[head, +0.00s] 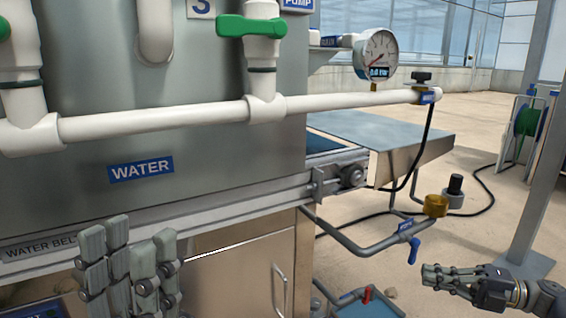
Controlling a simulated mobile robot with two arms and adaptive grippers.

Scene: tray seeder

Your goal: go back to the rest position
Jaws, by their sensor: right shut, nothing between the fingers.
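My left gripper (130,262) is at the lower left, its grey-green fingers pointing up in front of the steel cabinet. The fingers stand close side by side. I cannot tell whether they are open or shut, and I see nothing held. My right gripper (430,278) is at the lower right, lying roughly level with its fingers pointing left. It is shut and empty, over the pale floor. The two grippers are well apart.
A steel machine with a WATER label (141,170) fills the left. A white pipe (180,119) with a green-handled valve (252,26) and a gauge (376,55) crosses it. A blue-handled drain valve (413,250) juts out near my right gripper. Open floor lies right.

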